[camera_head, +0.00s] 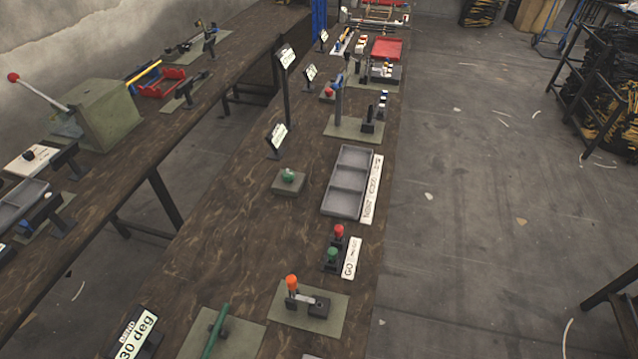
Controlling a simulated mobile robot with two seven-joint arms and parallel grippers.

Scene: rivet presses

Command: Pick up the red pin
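A small red-topped pin (339,231) stands upright in a dark holder on the near workbench, right of the middle. A green-topped pin (332,253) stands just in front of it in the same kind of holder. A white label reading GO (351,258) lies beside them, on the right. The lower part of the red pin is hidden in the holder. Neither of my grippers is in view.
A grey three-compartment tray (347,180) lies behind the pins. A fixture with an orange handle (291,282) stands in front. A block with a green knob (288,178) is to the left. The floor (480,230) right of the workbench is mostly clear.

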